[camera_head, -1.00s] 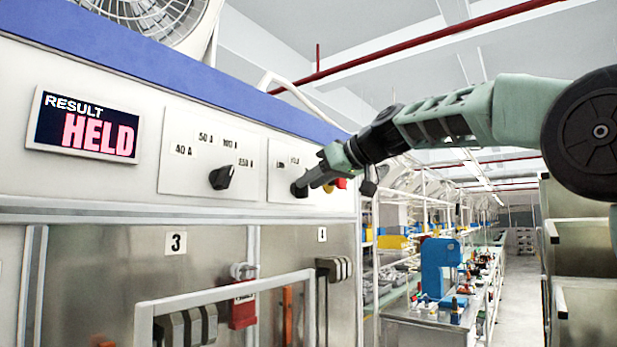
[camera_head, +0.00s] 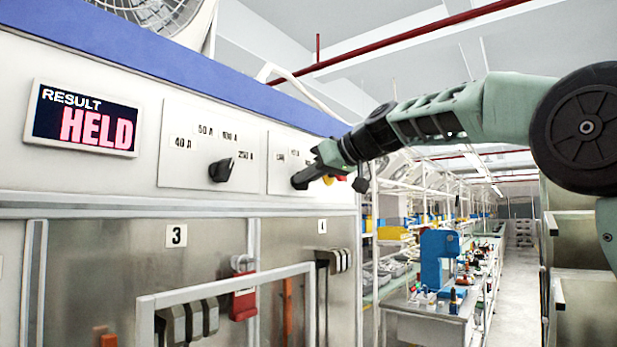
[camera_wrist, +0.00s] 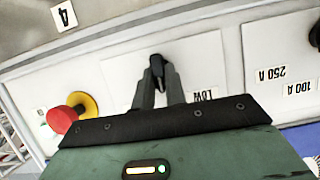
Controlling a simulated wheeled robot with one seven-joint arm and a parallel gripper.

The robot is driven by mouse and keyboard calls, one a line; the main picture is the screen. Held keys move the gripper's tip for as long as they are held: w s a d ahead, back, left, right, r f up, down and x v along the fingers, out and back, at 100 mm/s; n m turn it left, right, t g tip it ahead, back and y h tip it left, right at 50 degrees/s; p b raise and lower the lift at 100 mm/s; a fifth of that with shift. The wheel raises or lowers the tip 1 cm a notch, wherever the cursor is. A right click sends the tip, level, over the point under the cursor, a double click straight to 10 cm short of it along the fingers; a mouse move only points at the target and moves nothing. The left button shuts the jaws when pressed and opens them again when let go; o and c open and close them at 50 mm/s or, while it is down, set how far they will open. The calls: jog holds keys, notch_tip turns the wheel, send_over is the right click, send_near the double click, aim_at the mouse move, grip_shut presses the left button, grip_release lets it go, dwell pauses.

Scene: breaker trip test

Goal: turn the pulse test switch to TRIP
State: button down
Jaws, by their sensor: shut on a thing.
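The pulse test switch (camera_wrist: 158,66) is a black rotary knob on a white plate of the panel. In the wrist view my gripper (camera_wrist: 157,80) has its two dark fingers closed on this knob. A "LOW" label (camera_wrist: 205,94) shows on the plate to the right of the fingers; the TRIP mark cannot be made out. The result display (camera_head: 86,118) reads "HELD".
A second black knob (camera_head: 222,170) with ampere labels sits left of the switch. A red button with a yellow collar (camera_wrist: 64,116) is beside the switch plate. A metal handle frame (camera_head: 228,287) and a red padlock (camera_head: 243,303) are below. An aisle lies open at right.

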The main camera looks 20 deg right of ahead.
jog(key=shift+w+d+f+m+g+y+b, duration=0.1)
jog(key=shift+m+g+y+b, duration=0.15)
jog(key=shift+m+y, duration=0.55)
jog(key=shift+w+d+r+m+g+y+b, duration=0.15)
jog(key=shift+m+g+y+b, duration=0.2)
jog(key=shift+m, duration=0.85)
jog(key=shift+s+d+f+m+g+y+b, duration=0.1)
jog(key=shift+f+m+g+y+b, duration=0.1)
jog(key=shift+m+y, duration=0.65)
jog(key=shift+m, duration=0.25)
jog(key=c, duration=1.4)
grip_release()
jog(key=shift+c, duration=0.2)
jog(key=b+v, duration=0.4)
jog(key=v, duration=1.3)
jog(key=shift+r, duration=0.25)
